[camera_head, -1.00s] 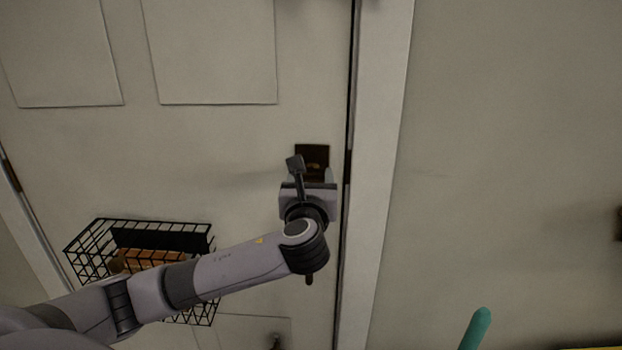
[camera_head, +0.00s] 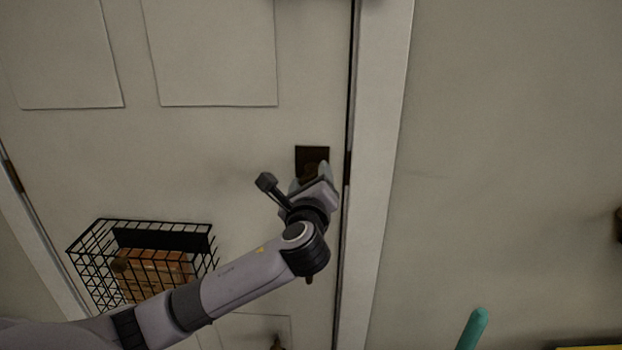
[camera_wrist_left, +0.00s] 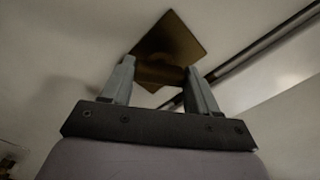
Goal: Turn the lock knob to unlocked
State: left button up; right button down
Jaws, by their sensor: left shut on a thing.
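The lock's dark square plate (camera_head: 312,153) is on the pale door near its right edge, and its lower part is behind my left gripper. My left gripper (camera_head: 316,172) is at the plate, rolled to one side, and shut on the lock knob. In the left wrist view the brownish plate (camera_wrist_left: 172,37) looks tilted. The knob (camera_wrist_left: 160,75) shows as a dark shape between the two fingers (camera_wrist_left: 158,78). Its exact angle is hard to tell in the dim light. My right gripper is not in view.
A black wire basket (camera_head: 118,232) with brown items (camera_head: 152,268) hangs on the door at the lower left, near my left arm. The white door frame (camera_head: 378,170) is just right of the lock. A teal rod-like thing (camera_head: 473,328) shows at the bottom right.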

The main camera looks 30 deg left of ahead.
pick_arm(q)
jog(key=n+b, duration=0.1)
jog(key=n, duration=0.9)
jog(key=shift+n, duration=0.6)
jog(key=o, duration=1.1)
jog(key=shift+c, duration=0.2)
jog(key=b+v, duration=0.1)
jog(key=v, duration=0.6)
jog(key=shift+s, duration=0.1)
